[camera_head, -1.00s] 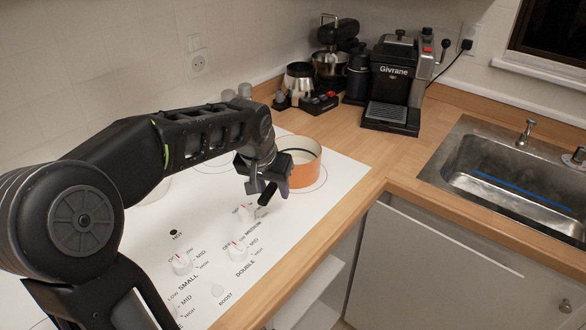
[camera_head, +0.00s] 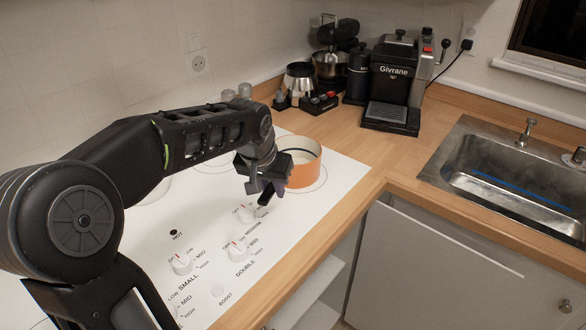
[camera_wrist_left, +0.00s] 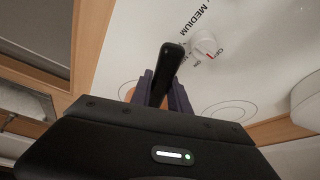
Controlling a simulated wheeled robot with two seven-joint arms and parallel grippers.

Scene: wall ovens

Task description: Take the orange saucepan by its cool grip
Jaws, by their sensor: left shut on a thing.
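The orange saucepan (camera_head: 304,166) stands on the white cooktop (camera_head: 285,223), toward its far right corner. Its rim and pale inside show, and my left gripper covers part of its near left side. My left gripper (camera_head: 265,190) is shut on the pan's black handle (camera_head: 266,198), whose end sticks out past the fingers. In the left wrist view the black handle (camera_wrist_left: 167,68) runs up between the purplish fingers of my left gripper (camera_wrist_left: 168,90). A small patch of orange shows behind the fingers there. My right gripper is not in view.
White knobs (camera_head: 238,251) stand along the cooktop's near side, one close to the handle. A coffee machine (camera_head: 397,85) and a mixer (camera_head: 335,55) stand at the back. A metal sink (camera_head: 510,165) is on the right. The wooden counter (camera_head: 345,135) beyond the pan is clear.

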